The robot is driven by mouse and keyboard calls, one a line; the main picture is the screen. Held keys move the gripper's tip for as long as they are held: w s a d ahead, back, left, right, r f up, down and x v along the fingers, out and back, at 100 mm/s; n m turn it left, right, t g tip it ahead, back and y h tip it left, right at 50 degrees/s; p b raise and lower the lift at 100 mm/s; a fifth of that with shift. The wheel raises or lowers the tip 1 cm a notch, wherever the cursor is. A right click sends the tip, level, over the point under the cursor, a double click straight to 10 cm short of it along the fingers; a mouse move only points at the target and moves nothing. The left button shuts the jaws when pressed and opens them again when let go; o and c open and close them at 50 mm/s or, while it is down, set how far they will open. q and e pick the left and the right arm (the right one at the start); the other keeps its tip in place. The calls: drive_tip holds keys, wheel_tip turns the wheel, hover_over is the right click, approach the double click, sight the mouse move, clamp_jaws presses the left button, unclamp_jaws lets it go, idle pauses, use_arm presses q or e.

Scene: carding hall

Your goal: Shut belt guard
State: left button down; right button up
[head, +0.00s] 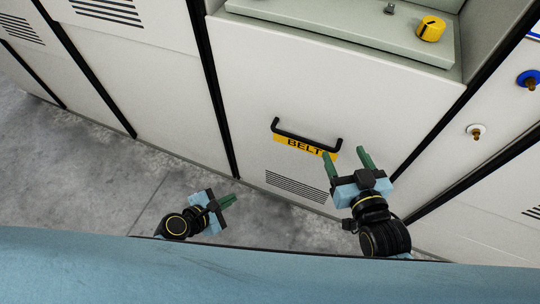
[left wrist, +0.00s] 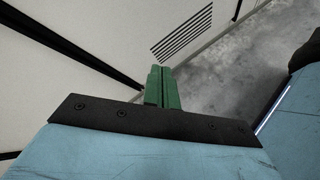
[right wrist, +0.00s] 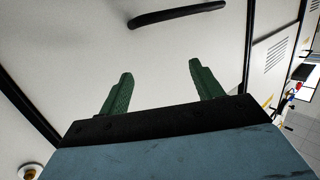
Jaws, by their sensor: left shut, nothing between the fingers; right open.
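The belt guard (head: 270,80) is a pale panel with a black bar handle (head: 305,140), a yellow BELT label (head: 290,144) and a slotted vent low down. I cannot tell whether it stands fully flush. My right gripper (head: 346,155) is open and empty near the handle's right end, pointing up the panel. In the right wrist view the handle (right wrist: 178,14) lies beyond the fingertips (right wrist: 160,70), apart from them. My left gripper (head: 232,199) is shut and empty, low and left of the vent. In the left wrist view its fingers (left wrist: 162,88) are together.
A ledge above the panel carries a yellow knob (head: 431,28). Blue (head: 529,79) and white (head: 476,131) round fittings stick out of the panel at right. Neighbouring pale panels stand at left behind dark gaps. Grey concrete floor (head: 90,165) is clear at lower left.

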use_arm(q)
drive_tip(key=w+d+r+n+t+h+b, duration=0.2)
drive_tip(key=w+r+n+t+h+b, duration=0.25)
drive_tip(key=r+n+b, duration=0.35)
drive_tip(key=w+d+r+m, duration=0.1)
drive_tip(key=w+d+r, duration=0.2)
drive_tip(key=w+d, duration=0.4)
drive_tip(key=shift+w+d+g+y+b, duration=0.2)
drive_tip(key=shift+w+g+y+b, duration=0.2)
drive_tip(key=shift+w, duration=0.65)
use_arm(e)
drive_tip(key=s+r+t+y, duration=0.1)
drive_tip(key=s+r+t, duration=0.2)
drive_tip(key=r, duration=0.6)
drive_tip(key=s+r+t+y, duration=0.2)
drive_tip(key=s+r+t, duration=0.1)
drive_tip(key=r+t, duration=0.4)
drive_tip(key=shift+s+d+r, duration=0.2)
drive_tip(key=shift+d+r, duration=0.2)
drive_tip(key=shift+r, duration=1)
